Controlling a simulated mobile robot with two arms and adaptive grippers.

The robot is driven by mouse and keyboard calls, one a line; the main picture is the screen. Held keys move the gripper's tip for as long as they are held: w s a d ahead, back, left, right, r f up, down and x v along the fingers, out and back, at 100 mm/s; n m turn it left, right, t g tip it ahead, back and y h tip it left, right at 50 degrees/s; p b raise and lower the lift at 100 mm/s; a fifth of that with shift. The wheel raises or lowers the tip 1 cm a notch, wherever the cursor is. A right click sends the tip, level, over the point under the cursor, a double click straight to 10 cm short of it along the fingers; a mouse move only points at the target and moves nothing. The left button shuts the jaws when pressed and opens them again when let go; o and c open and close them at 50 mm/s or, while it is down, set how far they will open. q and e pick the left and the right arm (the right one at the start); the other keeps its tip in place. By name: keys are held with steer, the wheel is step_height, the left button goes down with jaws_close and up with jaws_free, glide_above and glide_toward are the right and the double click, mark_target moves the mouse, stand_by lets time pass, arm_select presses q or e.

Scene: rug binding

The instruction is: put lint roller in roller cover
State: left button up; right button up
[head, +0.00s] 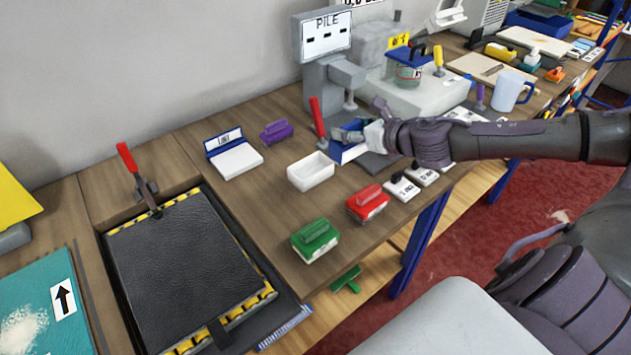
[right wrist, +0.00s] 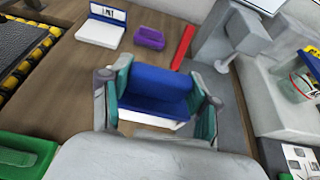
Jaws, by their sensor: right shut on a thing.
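My right gripper (head: 352,134) is shut on a blue, box-like piece (head: 346,152) at the work table. In the right wrist view, the fingers (right wrist: 165,98) have teal pads on either side of the blue piece (right wrist: 158,88), with a pale strip along its lower edge. I cannot tell for sure whether the blue piece is the lint roller. A white open-topped tray (head: 311,171), possibly the roller cover, sits on the table just left of the gripper. My left gripper is not in view.
Red (head: 367,203), green (head: 315,241) and purple (head: 276,132) handled blocks stand around the tray. A red upright handle (head: 317,116) and a grey PILE device (head: 327,70) are close behind the gripper. Bare wood lies left of the tray.

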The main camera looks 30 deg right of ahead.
steer(key=shift+d+r, duration=0.35)
steer(key=shift+d, duration=0.25)
steer(key=shift+d+r, duration=0.3)
steer(key=shift+d, duration=0.25)
steer(key=shift+w+r, duration=0.2)
arm_select(q)
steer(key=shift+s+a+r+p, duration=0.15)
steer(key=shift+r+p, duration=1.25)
steer(key=shift+p, duration=0.15)
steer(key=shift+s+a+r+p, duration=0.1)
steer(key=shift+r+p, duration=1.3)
steer(key=shift+p, duration=0.15)
arm_select(e)
steer(key=shift+w+a+f, duration=1.25)
steer(key=shift+w+f, duration=0.1)
steer(key=shift+f, duration=0.5)
steer(key=shift+w+a+f, duration=1.3)
steer(key=shift+w+f, duration=0.05)
steer(key=shift+f, duration=0.55)
steer(key=shift+w+a+f, duration=1.25)
steer(key=shift+w+f, duration=0.1)
steer(key=shift+f, duration=0.5)
steer(key=o, duration=1.3)
steer(key=shift+f, duration=0.15)
